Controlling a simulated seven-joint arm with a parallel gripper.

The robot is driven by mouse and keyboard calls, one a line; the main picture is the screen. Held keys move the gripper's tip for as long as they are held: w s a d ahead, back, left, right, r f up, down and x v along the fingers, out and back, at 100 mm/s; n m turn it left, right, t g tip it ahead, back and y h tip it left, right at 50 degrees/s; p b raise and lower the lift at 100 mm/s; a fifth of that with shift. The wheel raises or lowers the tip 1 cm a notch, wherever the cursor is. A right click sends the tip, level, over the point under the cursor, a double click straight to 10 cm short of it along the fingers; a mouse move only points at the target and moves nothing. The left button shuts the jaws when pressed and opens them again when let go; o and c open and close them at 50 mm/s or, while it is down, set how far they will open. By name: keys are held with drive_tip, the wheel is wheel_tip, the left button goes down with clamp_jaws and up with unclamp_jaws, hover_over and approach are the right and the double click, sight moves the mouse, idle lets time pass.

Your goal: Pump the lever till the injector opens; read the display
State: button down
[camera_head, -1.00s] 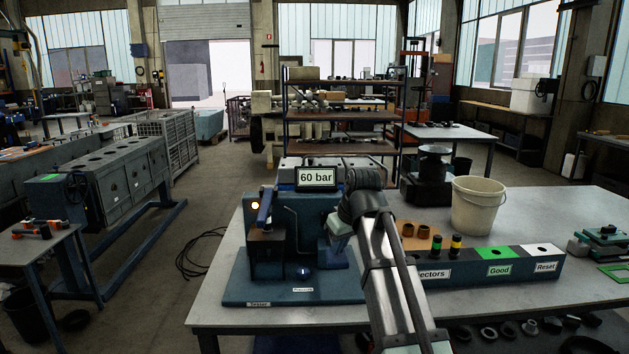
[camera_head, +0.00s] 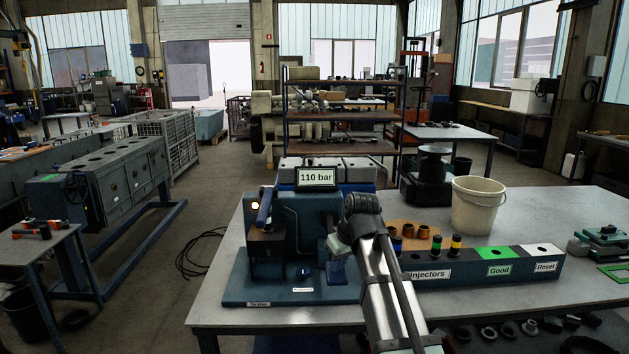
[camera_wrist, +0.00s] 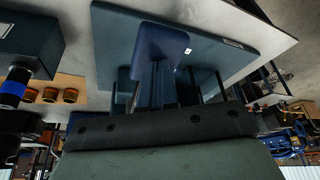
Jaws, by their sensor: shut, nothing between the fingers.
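The display (camera_head: 316,177) on top of the blue tester (camera_head: 310,225) reads "110 bar". My gripper (camera_head: 338,246) is shut and empty at the tester's right side, pointing down and left. A blue part, seemingly the pump lever (camera_head: 338,271), shows just below it, partly hidden; I cannot tell whether they touch. In the wrist view a blue pad on a stem (camera_wrist: 160,45) stands beyond the dark gripper body. No injector is clearly visible in the tester.

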drive_tip(key=shift+f, duration=0.85)
drive_tip(key=shift+s+r, duration=0.2)
drive_tip(key=shift+r, duration=1.85)
drive_tip(key=shift+s+r, duration=0.2)
drive_tip(key=shift+r, duration=1.8)
drive_tip(key=shift+w+f, duration=0.15)
drive_tip(key=shift+f, duration=1.95)
drive_tip(key=shift+w+f, duration=0.1)
drive_tip(key=shift+f, duration=1.95)
drive_tip(key=shift+r, duration=4.15)
drive_tip(key=shift+r, duration=0.15)
drive_tip(key=shift+r, duration=1.85)
